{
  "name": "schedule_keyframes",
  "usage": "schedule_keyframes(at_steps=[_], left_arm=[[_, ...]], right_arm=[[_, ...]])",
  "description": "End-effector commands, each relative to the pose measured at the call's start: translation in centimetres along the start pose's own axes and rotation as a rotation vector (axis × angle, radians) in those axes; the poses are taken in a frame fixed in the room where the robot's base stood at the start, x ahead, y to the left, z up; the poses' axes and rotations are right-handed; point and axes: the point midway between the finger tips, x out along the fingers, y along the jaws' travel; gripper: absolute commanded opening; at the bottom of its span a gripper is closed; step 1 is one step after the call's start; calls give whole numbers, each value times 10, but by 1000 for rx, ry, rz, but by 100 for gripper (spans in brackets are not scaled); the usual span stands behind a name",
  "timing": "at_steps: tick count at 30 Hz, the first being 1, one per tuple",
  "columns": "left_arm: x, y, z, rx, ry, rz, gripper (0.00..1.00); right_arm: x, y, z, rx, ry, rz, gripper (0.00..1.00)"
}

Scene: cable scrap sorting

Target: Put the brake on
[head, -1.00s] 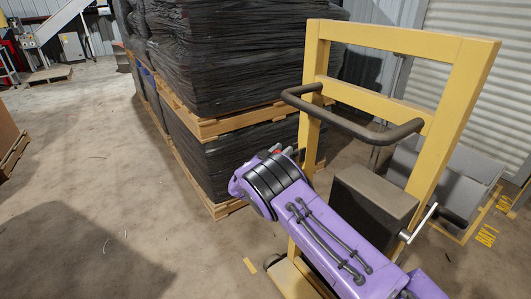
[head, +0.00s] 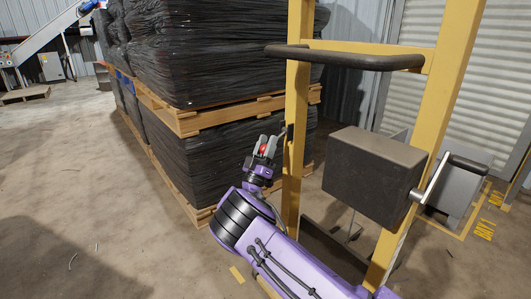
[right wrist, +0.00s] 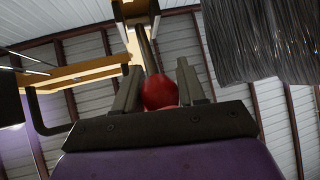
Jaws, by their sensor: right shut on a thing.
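The brake lever's red knob (head: 263,149) sits beside the left post of a yellow frame (head: 295,100). My right gripper (head: 266,147) is shut on this knob, with its jaws pointing up. In the right wrist view the red knob (right wrist: 160,92) lies between the two fingers (right wrist: 160,88). A dark rod (right wrist: 143,50) runs from it up to a yellow part. The lever's pivot is not clear in the head view. My left gripper is not in view.
The yellow frame carries a dark handlebar (head: 345,58), a dark box (head: 372,175) and a crank handle (head: 435,185). Black wrapped stacks on wooden pallets (head: 195,120) stand close behind my right gripper. The concrete floor at left (head: 90,200) is mostly clear.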

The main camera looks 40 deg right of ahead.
Motion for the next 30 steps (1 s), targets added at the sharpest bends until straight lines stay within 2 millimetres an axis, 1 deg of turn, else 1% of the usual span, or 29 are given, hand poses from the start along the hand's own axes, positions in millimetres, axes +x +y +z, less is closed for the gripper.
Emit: schedule_keyframes(at_steps=[1,4,19,20,21,22,30], left_arm=[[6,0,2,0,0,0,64],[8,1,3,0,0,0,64],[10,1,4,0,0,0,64],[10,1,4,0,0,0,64],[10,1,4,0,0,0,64],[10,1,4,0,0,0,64],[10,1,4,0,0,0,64]], right_arm=[[-6,-1,6,-3,-7,-2,0],[-6,-1,8,-4,-9,-3,0],[-6,-1,9,-5,-12,-4,0],[-6,-1,9,-5,-12,-4,43],[-6,-1,9,-5,-12,-4,56],[-6,-1,9,-5,-11,-4,64],[-5,-1,7,-2,-8,-3,64]])
